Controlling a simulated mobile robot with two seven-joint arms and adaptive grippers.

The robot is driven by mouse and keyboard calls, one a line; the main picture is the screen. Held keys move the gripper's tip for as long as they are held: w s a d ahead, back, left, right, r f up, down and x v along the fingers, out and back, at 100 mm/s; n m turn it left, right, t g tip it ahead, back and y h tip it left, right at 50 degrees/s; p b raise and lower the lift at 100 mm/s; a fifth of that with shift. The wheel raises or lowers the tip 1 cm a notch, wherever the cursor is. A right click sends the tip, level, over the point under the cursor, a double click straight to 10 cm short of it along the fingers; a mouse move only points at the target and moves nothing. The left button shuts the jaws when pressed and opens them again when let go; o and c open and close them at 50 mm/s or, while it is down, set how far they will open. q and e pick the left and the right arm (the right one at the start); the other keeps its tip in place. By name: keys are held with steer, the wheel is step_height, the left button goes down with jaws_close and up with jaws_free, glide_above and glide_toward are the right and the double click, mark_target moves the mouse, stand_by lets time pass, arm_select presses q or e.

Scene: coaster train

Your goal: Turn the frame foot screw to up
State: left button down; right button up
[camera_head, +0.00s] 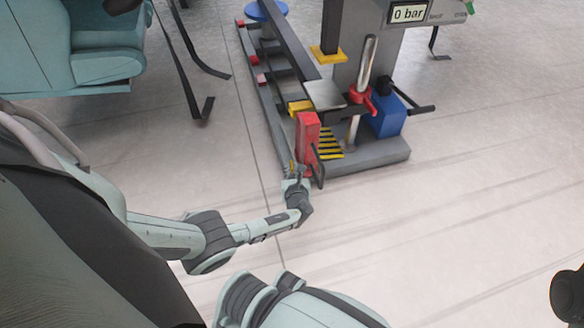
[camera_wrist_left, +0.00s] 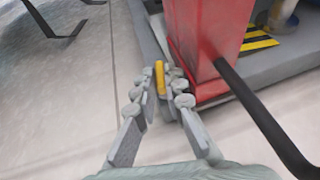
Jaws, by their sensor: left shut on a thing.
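The frame foot screw shows as a small yellow upright piece (camera_wrist_left: 160,78) between my left fingers in the left wrist view. In the head view it is a tiny yellow spot (camera_head: 292,168) at the near left corner of the machine frame, beside the red post (camera_head: 307,140). My left gripper (camera_head: 295,180) is low at that corner. Its fingers (camera_wrist_left: 162,82) are shut on the yellow piece, close to the left side of the red post. The lower part of the screw is hidden by the fingers.
A black bent bar (camera_wrist_left: 260,112) juts from the red post, right of my left gripper. Teal seats (camera_head: 105,55) stand at the upper left. Floor in front is clear.

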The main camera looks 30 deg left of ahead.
arm_select(q)
steer(key=c, duration=1.6)
jaws_free()
steer(key=shift+a, duration=0.1)
